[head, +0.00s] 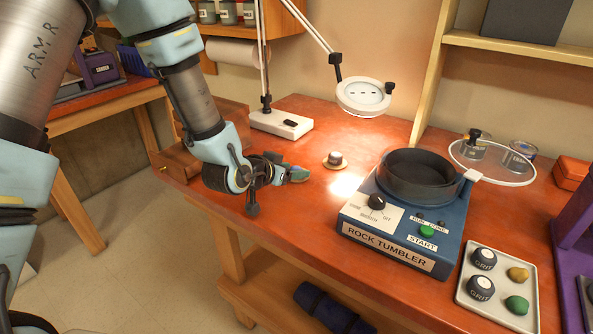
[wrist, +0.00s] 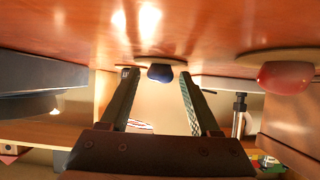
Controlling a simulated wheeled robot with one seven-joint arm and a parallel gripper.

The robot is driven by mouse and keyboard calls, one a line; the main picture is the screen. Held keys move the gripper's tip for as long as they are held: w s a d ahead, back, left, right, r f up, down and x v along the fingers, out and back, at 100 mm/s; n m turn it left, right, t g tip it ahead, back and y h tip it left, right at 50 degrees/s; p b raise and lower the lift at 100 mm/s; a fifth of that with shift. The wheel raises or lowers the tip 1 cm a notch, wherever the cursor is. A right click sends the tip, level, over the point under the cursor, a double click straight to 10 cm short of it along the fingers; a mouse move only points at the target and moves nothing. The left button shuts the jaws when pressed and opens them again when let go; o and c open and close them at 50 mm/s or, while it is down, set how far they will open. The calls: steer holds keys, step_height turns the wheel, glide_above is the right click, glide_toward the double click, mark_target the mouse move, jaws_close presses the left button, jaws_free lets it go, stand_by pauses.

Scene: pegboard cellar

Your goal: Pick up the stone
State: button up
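A small dark stone (head: 336,157) sits on a pale round disc on the orange-brown bench, left of the rock tumbler. In the wrist view a dark blue stone (wrist: 160,72) shows between and just beyond the fingertips, apparently the same one. My gripper (head: 303,174) is low over the bench, just left of and nearer than that stone. In the wrist view my gripper (wrist: 157,76) has its fingers apart with nothing held between them. A reddish stone (wrist: 285,77) on a wooden disc is at the right of the wrist view; my gripper may hide it in the head view.
The blue rock tumbler (head: 402,215) stands right of the stone. A magnifier lamp (head: 363,97) hangs above and behind it, its base (head: 281,123) at the back. A tray (head: 478,299) with grit jars, a yellow stone (head: 517,274) and a green stone (head: 517,305) is at right.

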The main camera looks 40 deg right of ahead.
jaws_close()
stand_by(0.5)
step_height(320, 180, up, 10)
steer(key=b, duration=0.2)
stand_by(0.4)
stand_by(0.5)
